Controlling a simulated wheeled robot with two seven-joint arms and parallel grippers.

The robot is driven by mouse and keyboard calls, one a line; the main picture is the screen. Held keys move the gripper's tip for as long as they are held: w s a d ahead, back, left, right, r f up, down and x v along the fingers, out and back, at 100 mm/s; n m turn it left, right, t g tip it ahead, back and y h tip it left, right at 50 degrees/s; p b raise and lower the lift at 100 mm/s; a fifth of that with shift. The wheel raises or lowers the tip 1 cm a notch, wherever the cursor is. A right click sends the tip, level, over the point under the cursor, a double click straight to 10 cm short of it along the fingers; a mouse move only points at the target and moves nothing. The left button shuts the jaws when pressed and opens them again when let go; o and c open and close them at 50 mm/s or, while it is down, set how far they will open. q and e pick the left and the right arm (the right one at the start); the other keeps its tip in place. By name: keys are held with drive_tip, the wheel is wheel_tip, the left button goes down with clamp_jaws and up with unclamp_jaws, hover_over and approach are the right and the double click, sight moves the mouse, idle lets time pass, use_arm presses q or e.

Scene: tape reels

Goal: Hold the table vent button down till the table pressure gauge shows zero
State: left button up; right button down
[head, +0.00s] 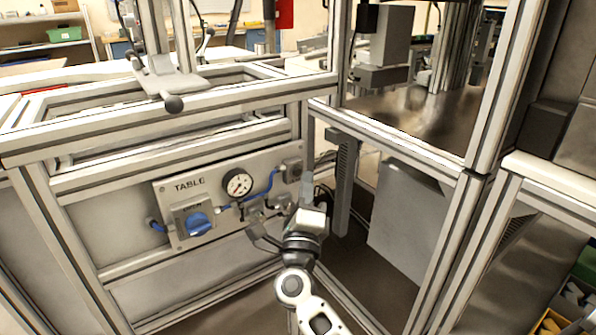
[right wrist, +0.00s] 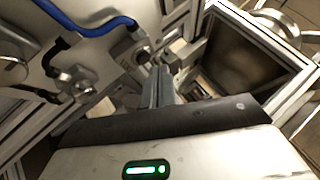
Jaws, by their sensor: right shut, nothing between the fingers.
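The panel marked TABLE (head: 188,184) carries a round white pressure gauge (head: 238,184) with a dark needle. The needle is too small to read surely. A blue knob (head: 198,223) is at the panel's lower left. A blue hose runs to a small grey block (head: 291,170) at the panel's right end, also in the right wrist view (right wrist: 136,47). I cannot make out the vent button itself. My right gripper (head: 307,183) is shut and empty, its fingers pointing up beside that block. In the right wrist view its fingers (right wrist: 160,82) are close to the block; I cannot tell whether they touch. My left gripper is not in view.
Aluminium frame bars surround the panel, with an upright post (head: 322,130) just right of the gripper. A grey box (head: 408,215) stands farther right, inside the frame.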

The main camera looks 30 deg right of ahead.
drive_tip(key=s+p, duration=0.1)
drive_tip(key=s, duration=0.4)
drive_tip(key=shift+d, duration=0.2)
idle(0.6)
